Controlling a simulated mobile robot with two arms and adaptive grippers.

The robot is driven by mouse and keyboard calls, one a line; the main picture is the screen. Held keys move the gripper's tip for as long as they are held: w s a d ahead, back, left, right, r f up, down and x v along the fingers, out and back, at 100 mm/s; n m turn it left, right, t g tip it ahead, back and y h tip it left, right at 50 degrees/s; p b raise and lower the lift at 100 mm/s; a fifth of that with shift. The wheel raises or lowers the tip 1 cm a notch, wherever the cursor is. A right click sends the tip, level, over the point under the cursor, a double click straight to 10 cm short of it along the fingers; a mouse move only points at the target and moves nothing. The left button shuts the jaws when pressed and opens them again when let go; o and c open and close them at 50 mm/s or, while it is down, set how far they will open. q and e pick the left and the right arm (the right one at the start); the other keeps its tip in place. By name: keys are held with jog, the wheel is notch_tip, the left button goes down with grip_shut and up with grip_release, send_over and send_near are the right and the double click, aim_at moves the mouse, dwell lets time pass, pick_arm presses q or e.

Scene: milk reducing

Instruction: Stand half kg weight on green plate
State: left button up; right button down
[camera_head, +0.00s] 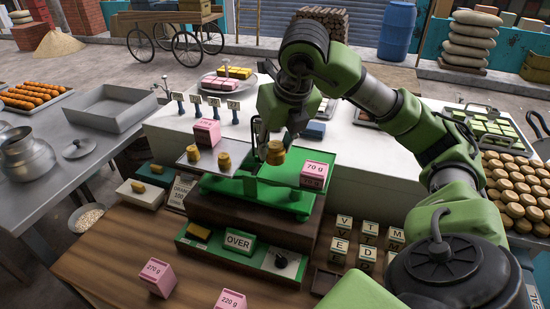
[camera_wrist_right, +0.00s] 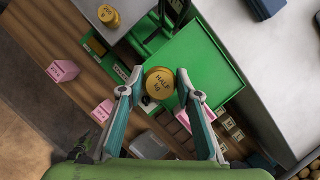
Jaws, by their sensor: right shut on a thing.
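The brass half kg weight (camera_head: 276,155), marked "HALF kg" in the right wrist view (camera_wrist_right: 160,85), is between the fingertips of my right gripper (camera_wrist_right: 160,80). The right gripper (camera_head: 268,146) is shut on it. The green plate (camera_wrist_right: 205,60) is the right pan of a green balance, also seen in the head view (camera_head: 272,172). The weight is over the plate's near-left part; whether it touches the plate cannot be told. My left gripper is not in view.
The grey plate (camera_head: 206,169) holds two brass weights (camera_head: 224,162). A pink 70 g box (camera_head: 314,175) is by the green plate's right end. A sign reads OVER (camera_head: 240,241). Pink boxes (camera_head: 157,278) and letter blocks (camera_head: 370,226) lie on the wooden table.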

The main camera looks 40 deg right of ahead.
aim_at(275, 157)
jog(key=shift+w+d+f, duration=0.15)
notch_tip(275, 157, down, 3)
jog(key=shift+w+d, duration=0.15)
jog(key=shift+f, duration=0.25)
